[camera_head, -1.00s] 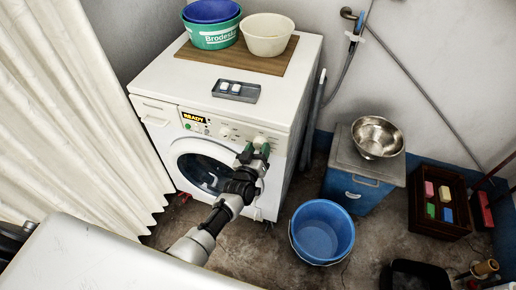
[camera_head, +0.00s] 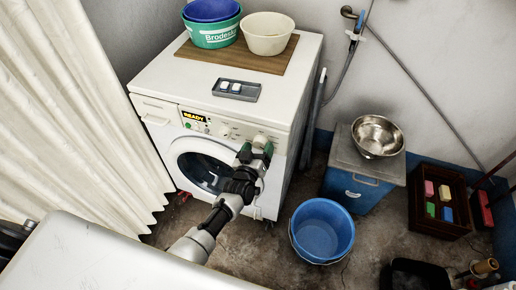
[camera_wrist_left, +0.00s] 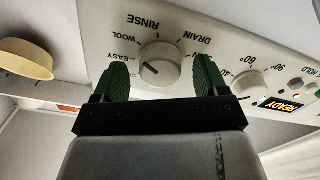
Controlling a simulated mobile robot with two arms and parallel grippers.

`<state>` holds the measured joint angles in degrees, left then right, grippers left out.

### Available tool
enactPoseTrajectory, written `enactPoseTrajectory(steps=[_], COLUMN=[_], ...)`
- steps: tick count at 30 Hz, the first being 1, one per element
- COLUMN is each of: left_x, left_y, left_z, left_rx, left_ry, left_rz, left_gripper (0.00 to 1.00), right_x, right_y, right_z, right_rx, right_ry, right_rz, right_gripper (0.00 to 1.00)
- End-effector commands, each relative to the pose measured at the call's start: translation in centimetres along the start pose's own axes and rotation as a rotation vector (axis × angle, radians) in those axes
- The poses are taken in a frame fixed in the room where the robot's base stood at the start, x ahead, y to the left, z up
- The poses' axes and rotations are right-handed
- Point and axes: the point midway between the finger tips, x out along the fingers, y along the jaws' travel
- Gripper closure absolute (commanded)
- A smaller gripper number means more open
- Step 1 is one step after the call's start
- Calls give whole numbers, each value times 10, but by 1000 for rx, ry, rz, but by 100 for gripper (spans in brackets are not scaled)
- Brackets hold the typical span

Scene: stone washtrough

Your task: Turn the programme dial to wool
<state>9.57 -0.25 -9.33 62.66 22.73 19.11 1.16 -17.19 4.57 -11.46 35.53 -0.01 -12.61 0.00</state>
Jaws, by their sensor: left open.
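The programme dial (camera_wrist_left: 162,66) is a round white knob on the washing machine's panel, ringed by labels such as WOOL, EASY, RINSE and DRAIN. A dark mark on its face lies toward the EASY and WOOL side; I cannot tell exactly which label it meets. My left gripper (camera_head: 256,148) is open at the right of the panel. In the left wrist view its green fingers (camera_wrist_left: 161,72) stand on either side of the dial, with visible gaps. The washing machine (camera_head: 165,88) shows READY on its display (camera_head: 194,116). My right gripper is not in view.
A smaller temperature knob (camera_wrist_left: 250,84) sits beside the dial. A blue bucket (camera_head: 322,232) and a blue cabinet (camera_head: 352,190) with a steel bowl (camera_head: 377,137) stand to the right. Basins (camera_head: 268,36) and a grey tray (camera_head: 237,91) rest on the machine. A curtain (camera_head: 75,120) hangs left.

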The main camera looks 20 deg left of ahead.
Motion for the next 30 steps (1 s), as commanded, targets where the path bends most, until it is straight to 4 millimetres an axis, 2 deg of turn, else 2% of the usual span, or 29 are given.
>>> enactPoseTrajectory(steps=[5, 12, 16, 21, 30], left_x=[-25, -74, -93, -105, -106], left_y=[-1, -1, -1, -1, -1], left_z=[0, 1, 1, 1, 1], left_rx=[0, 1, 0, 1, 1], left_ry=[-3, -4, -3, -2, -2], left_rz=[-2, -2, -2, -1, -1], left_gripper=[27, 27, 27, 27, 27], right_x=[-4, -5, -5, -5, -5], right_y=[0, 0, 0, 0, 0], right_z=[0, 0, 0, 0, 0], right_rx=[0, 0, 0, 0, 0], right_ry=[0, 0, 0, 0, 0], right_rz=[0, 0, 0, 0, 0], right_gripper=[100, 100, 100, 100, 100])
